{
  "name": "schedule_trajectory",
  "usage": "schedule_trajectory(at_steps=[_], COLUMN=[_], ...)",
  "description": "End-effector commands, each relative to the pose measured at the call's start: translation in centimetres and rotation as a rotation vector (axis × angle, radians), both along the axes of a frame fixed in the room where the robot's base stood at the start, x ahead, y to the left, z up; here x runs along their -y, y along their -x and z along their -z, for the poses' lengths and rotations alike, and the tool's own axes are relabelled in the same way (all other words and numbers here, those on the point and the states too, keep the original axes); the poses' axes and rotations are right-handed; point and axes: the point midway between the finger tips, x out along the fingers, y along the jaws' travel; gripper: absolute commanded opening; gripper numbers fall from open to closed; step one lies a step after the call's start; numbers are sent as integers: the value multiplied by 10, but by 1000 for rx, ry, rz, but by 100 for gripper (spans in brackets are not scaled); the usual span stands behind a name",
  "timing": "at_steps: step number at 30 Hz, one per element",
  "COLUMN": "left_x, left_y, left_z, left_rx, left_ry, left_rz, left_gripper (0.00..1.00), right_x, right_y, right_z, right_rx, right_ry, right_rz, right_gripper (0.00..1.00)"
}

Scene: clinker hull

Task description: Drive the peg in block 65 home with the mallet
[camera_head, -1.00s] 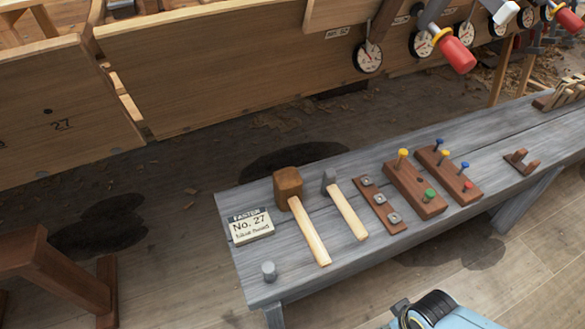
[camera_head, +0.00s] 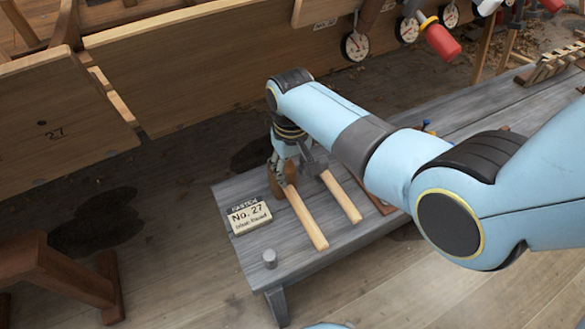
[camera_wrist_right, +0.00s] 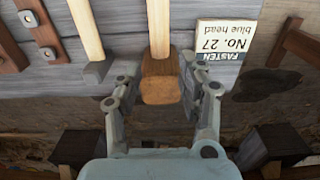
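The mallet with a brown wooden head (camera_head: 276,181) and pale handle (camera_head: 305,218) lies on the grey bench. My right gripper (camera_head: 286,160) is over the mallet head from above. In the right wrist view the right gripper (camera_wrist_right: 166,88) is open, with one finger on each side of the mallet head (camera_wrist_right: 160,84); I cannot tell whether they touch it. The peg blocks are mostly hidden behind my right arm; only a blue peg top (camera_head: 425,124) shows. I see no number 65. My left gripper is not in view.
A grey-headed hammer (camera_head: 341,197) lies right beside the mallet. A card reading "FASTEN No. 27 blue head" (camera_head: 249,215) lies to its left. The plank hull (camera_head: 220,70) rises behind.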

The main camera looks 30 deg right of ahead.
Motion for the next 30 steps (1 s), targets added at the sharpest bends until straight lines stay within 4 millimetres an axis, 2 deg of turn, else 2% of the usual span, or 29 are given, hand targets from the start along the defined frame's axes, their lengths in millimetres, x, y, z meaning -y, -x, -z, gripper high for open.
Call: schedule_trajectory(at_steps=[8, 18, 24, 30], left_x=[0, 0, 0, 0], left_y=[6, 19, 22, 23], left_z=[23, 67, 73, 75], left_rx=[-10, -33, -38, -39], left_ry=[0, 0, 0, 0], left_rz=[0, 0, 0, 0], left_gripper=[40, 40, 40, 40], right_x=[0, 0, 0, 0], right_y=[1, 2, 1, 1], right_z=[24, 67, 84, 89], right_rx=[-1, -3, -2, 0], right_ry=[0, 0, 0, 0], right_rz=[0, 0, 0, 0], right_gripper=[39, 39, 39, 39])
